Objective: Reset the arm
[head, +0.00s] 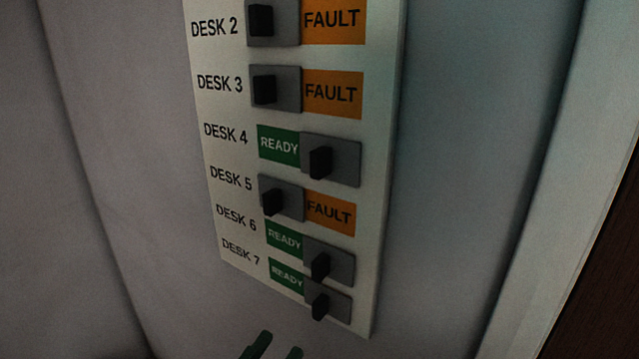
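My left gripper (276,350) shows only its two dark green fingertips at the bottom edge. They stand apart with a gap and nothing visible between them, below the panel's lower edge. The rest of that arm is out of frame. My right gripper is not in view.
A pale wall panel (231,56) carries sliding switches labelled DESK 2 to DESK 7. DESK 2, DESK 3 and DESK 5 show orange FAULT; DESK 4, DESK 6 and DESK 7 show green READY. A pale frame edge (560,190) and dark brown surface (610,290) lie right.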

